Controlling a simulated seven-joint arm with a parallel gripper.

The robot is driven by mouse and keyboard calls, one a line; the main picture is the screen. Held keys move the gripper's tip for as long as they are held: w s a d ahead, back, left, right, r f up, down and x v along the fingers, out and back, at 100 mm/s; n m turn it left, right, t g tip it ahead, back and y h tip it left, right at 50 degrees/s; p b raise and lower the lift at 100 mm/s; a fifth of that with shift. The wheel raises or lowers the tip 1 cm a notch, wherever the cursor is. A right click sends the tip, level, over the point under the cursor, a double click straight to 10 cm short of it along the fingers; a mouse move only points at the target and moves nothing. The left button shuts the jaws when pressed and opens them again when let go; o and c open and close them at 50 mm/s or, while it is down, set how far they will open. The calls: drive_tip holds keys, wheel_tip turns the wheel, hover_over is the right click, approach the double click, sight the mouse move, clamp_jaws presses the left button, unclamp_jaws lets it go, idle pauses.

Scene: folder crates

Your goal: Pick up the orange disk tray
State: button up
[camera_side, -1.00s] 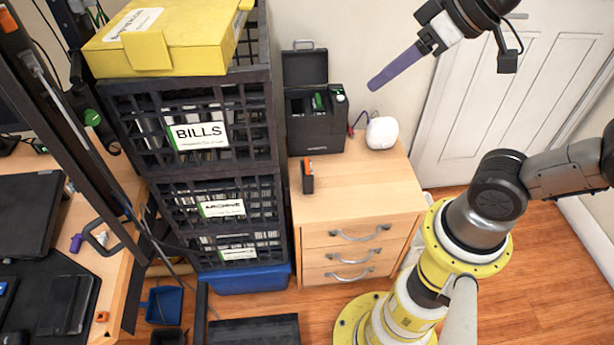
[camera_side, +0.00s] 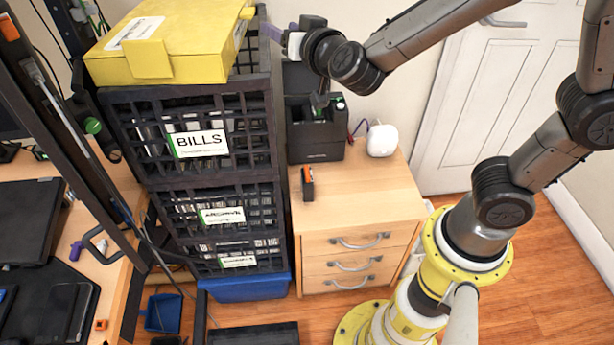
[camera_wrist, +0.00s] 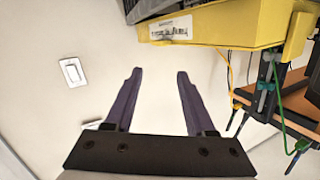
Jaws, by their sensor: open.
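I cannot surely make out the orange disk tray. The closest match is a small black item with an orange top (camera_side: 307,183), standing on the wooden drawer cabinet in the side view. My gripper (camera_side: 272,34) is up and behind it, close to the right of the yellow box on the crate stack. In the wrist view my gripper (camera_wrist: 158,73) shows two purple fingers spread apart with only pale wall between them. The orange-topped item is not in the wrist view.
The yellow box (camera_side: 165,45) tops a stack of dark crates (camera_side: 195,100) labelled BILLS; it also shows in the wrist view (camera_wrist: 215,30). A black file case (camera_side: 315,145) and a white rounded device (camera_side: 382,140) stand on the cabinet (camera_side: 355,215), whose front top is clear.

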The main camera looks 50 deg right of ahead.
drive_tip(key=s+d+f+m+g+h, duration=0.2)
drive_tip(key=s+d+h, duration=0.2)
drive_tip(key=h, duration=0.2)
approach(307, 183)
drive_tip(key=w+d+r, duration=0.2)
drive_tip(key=x, duration=1.3)
drive_tip(key=shift+d+f, duration=0.2)
drive_tip(key=shift+d, duration=0.05)
clamp_jaws()
